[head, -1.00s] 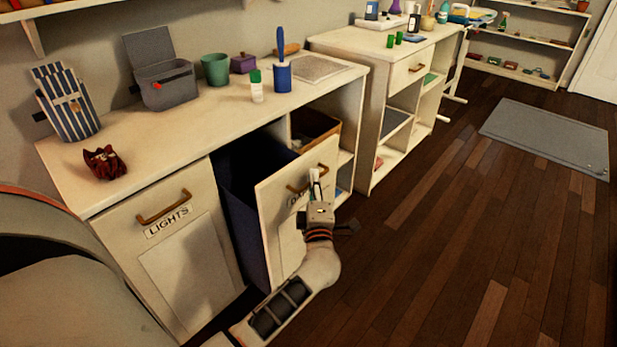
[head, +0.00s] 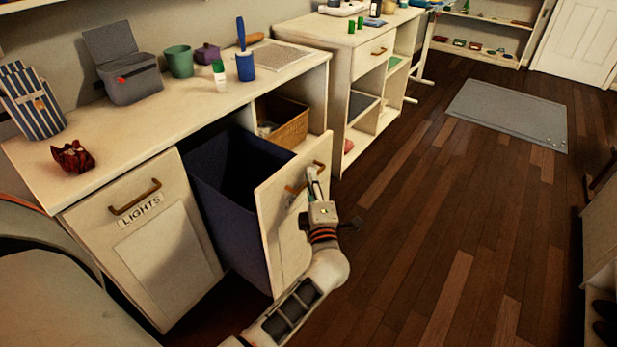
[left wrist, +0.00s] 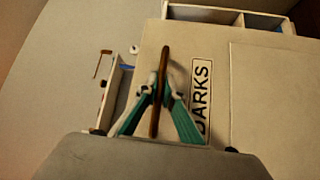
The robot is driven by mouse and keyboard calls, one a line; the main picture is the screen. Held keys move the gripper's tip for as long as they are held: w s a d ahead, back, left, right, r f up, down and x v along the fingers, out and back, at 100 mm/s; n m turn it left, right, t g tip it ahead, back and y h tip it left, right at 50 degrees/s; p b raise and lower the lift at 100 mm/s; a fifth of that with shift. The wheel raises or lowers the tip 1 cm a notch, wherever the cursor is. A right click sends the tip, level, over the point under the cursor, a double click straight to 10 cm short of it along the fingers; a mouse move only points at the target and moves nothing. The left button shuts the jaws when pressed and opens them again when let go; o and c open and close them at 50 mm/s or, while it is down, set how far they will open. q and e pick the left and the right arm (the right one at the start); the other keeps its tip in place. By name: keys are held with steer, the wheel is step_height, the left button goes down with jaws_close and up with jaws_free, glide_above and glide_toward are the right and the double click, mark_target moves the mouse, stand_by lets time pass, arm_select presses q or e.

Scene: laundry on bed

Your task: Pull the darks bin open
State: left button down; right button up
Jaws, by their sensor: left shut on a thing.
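The darks bin is pulled well out of the counter, with its pale front (head: 283,215) standing clear and its dark blue body (head: 222,190) showing open behind it. In the left wrist view the DARKS label (left wrist: 200,100) is beside the brown handle (left wrist: 160,90). My left gripper (head: 312,178) is shut on that handle; in the left wrist view its teal fingers (left wrist: 160,98) close around the bar from both sides. My right gripper is not in view.
The closed LIGHTS bin (head: 150,240) is to the left. The counter (head: 130,130) above holds a striped holder, a grey box and several small items. A wicker basket (head: 290,127) sits on a shelf behind the darks front. Dark wooden floor (head: 440,230) is clear to the right.

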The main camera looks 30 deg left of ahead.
arm_select(q)
steer(key=c, duration=2.4)
jaws_free()
steer(key=shift+c, duration=0.2)
steer(key=shift+s, duration=0.1)
steer(key=v, duration=0.7)
steer(key=shift+s+d, duration=0.1)
steer(key=shift+s, duration=0.05)
